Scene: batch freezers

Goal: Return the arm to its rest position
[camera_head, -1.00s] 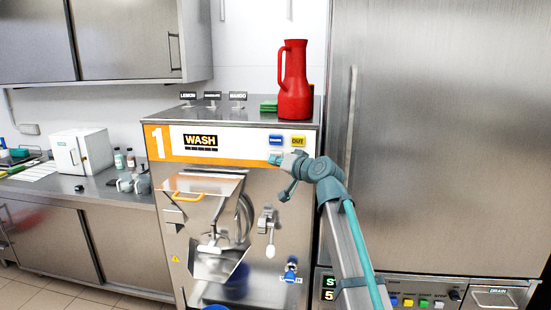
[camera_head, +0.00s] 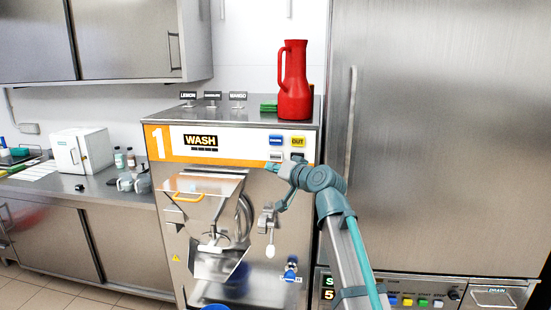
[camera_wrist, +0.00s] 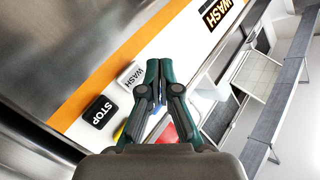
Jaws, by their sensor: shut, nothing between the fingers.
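My gripper (camera_head: 272,167) is shut and empty in the head view, in front of machine 1 (camera_head: 165,148) at the lower edge of its button panel. My arm reaches up to it from the lower right. In the wrist view, the closed fingers of my gripper (camera_wrist: 159,70) point at the panel. The white WASH button (camera_wrist: 129,75) and the black STOP button (camera_wrist: 100,112) lie to their left. I cannot tell the exact gap between fingertips and panel.
A red jug (camera_head: 294,85) stands on the machine's top near flavour signs (camera_head: 212,96). A tap lever (camera_head: 268,220) and a chute (camera_head: 218,262) stick out below the panel. A tall steel cabinet (camera_head: 440,130) stands at the right. A counter (camera_head: 90,188) is at the left.

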